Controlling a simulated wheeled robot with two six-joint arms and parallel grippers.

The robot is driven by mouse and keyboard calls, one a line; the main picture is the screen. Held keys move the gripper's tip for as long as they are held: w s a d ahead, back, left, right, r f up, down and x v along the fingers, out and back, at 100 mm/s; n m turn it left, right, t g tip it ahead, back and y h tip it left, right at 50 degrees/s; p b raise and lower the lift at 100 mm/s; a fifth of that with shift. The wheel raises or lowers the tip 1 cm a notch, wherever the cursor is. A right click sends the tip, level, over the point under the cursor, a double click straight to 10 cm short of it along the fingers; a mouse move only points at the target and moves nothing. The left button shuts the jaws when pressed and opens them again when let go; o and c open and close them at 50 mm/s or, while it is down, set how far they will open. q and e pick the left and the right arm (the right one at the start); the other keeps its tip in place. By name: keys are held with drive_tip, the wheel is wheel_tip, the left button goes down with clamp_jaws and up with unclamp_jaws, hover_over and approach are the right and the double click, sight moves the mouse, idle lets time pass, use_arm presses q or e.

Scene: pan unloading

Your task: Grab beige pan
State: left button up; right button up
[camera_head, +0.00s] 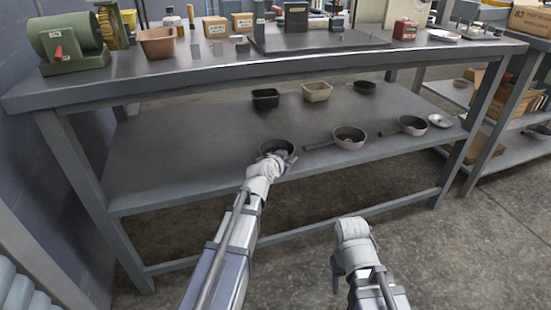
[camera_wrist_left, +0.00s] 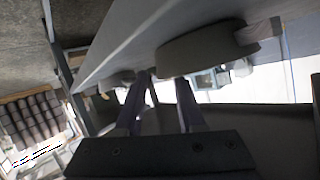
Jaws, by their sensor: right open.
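A round pan (camera_head: 277,145) with a brownish rim sits near the front edge of the lower shelf, partly hidden by my left gripper. My left gripper (camera_head: 282,158) is at its near side. In the left wrist view its two fingers (camera_wrist_left: 163,85) stand apart with a gap and nothing clearly between them. A grey-beige pan (camera_wrist_left: 200,47) with a short handle stub lies just beyond the fingertips there; contact is unclear. Another pan (camera_head: 349,136) with a pale rim and a handle pointing left sits to the right. My right gripper (camera_head: 338,275) is open and empty in front of the shelf.
The lower shelf (camera_head: 180,150) is clear on the left. Another small pan (camera_head: 412,125) and a pale dish (camera_head: 440,121) stand to the right. A black tin (camera_head: 265,98), a beige loaf tin (camera_head: 317,91) and a dark bowl (camera_head: 364,87) stand behind. The tabletop (camera_head: 200,72) overhangs.

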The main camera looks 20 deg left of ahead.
use_arm(q)
drive_tip(key=shift+x, duration=0.9)
drive_tip(key=shift+r, duration=0.1)
clamp_jaws()
drive_tip(key=shift+s, duration=0.1)
idle(0.5)
